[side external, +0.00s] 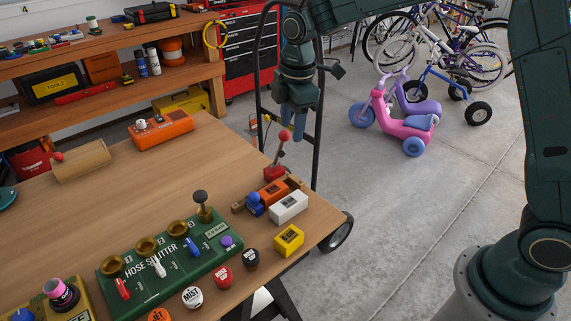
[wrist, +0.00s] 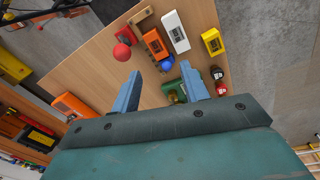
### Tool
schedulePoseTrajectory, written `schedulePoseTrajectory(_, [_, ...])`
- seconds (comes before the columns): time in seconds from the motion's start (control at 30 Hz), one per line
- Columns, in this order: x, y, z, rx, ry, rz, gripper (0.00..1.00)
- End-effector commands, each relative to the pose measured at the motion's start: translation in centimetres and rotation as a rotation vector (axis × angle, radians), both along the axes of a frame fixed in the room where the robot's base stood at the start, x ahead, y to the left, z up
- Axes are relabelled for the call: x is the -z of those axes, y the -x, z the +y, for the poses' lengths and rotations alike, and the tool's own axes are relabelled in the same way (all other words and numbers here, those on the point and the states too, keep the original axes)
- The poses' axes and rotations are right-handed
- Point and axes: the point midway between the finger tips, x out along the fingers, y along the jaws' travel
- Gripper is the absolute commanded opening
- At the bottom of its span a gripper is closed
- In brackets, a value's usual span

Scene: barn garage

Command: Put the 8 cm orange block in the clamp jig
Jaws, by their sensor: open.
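The clamp jig has a red clamp base (side external: 274,173), a lever with a red ball (side external: 284,136), a wooden end piece (side external: 238,207) and a blue knob (side external: 255,204). The orange block (side external: 272,191) lies between the jig's wooden ends, beside the red base and near the blue knob; whether it is fully seated I cannot tell. In the wrist view the orange block (wrist: 154,43) lies ahead of my fingertips, with the red ball (wrist: 121,52) to its left. My gripper (wrist: 161,71) is open and empty; in the side view it hangs above the jig (side external: 293,127).
A white block (side external: 288,208) lies beside the orange block, and a yellow block (side external: 289,240) is near the table edge. A green hose splitter panel (side external: 170,268) and loose round caps (side external: 222,277) are in front. The table's middle (side external: 150,195) is clear.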

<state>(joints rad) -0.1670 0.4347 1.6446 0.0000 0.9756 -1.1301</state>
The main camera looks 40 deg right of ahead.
Motion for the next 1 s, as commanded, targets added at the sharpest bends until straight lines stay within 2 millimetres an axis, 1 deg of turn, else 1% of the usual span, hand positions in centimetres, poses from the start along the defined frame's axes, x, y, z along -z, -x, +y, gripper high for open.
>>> schedulePoseTrajectory(0.03, [-1.3, 0.9, -0.5, 0.043, -0.006, -0.018, 0.45])
schedulePoseTrajectory(0.2, [-4.6, 4.1, -1.9, 0.197, -0.031, -0.062, 0.45])
schedulePoseTrajectory(0.4, [-7.6, 8.3, -3.4, 0.376, -0.065, -0.113, 0.45])
schedulePoseTrajectory(0.5, [-8.8, 10.5, -4.1, 0.463, -0.085, -0.138, 0.45])
schedulePoseTrajectory(0.73, [-10.6, 15.6, -5.5, 0.667, -0.140, -0.195, 0.45])
schedulePoseTrajectory(1.0, [-11.2, 21.7, -6.8, 0.901, -0.215, -0.257, 0.45])
